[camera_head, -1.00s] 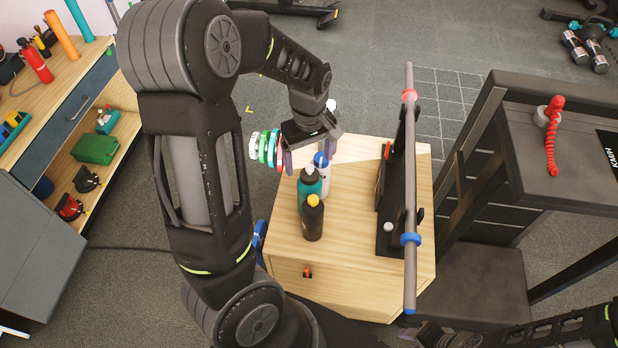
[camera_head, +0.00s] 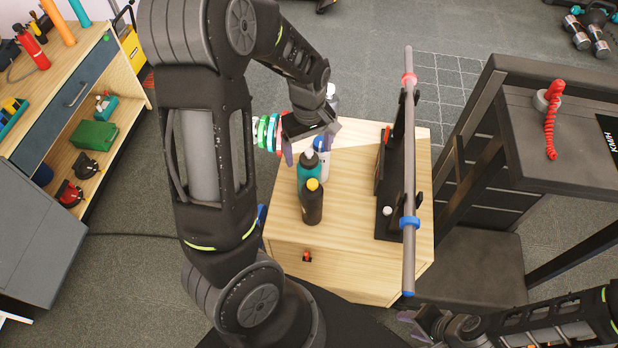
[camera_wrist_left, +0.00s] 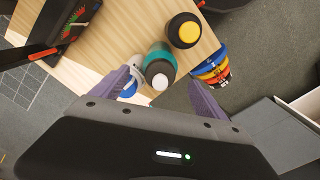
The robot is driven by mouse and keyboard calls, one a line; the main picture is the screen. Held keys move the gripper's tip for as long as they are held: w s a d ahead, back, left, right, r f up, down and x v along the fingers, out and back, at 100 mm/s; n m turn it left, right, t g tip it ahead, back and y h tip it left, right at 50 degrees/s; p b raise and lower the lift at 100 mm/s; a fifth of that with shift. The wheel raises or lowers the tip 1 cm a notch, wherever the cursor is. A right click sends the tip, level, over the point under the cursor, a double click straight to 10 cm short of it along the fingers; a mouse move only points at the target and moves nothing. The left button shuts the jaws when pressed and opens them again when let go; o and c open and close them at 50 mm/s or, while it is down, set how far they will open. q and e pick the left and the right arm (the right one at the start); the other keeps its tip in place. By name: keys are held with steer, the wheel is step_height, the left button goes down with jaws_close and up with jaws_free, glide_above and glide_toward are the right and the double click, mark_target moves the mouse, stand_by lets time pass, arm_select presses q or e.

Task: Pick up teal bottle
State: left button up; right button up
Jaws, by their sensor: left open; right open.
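The teal bottle (camera_head: 309,176), with a dark shoulder and pale cap, stands upright on the wooden cabinet top (camera_head: 350,255). A black bottle with a yellow cap (camera_head: 311,207) stands just in front of it, and a white bottle with blue (camera_head: 323,158) just behind it. My left gripper (camera_head: 308,152) is open above and behind the teal bottle. In the left wrist view, the teal bottle (camera_wrist_left: 160,56) shows between and beyond the open fingers (camera_wrist_left: 163,95), its cap toward the camera; no grip shows. My right gripper (camera_head: 418,322) is open and empty at the lower right, away from the bottles.
A stack of coloured discs (camera_head: 267,133) is left of my left gripper. A black rack with a long grey bar (camera_head: 409,150) stands on the right of the cabinet top. A dark bench (camera_head: 560,170) is further right.

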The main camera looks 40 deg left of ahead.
mark_target(309, 162)
arm_select(q)
step_height(309, 162, down, 5)
steer(key=shift+d+r+p, duration=0.1)
steer(key=shift+p, duration=0.2)
stand_by(0.4)
jaws_close()
stand_by(0.8)
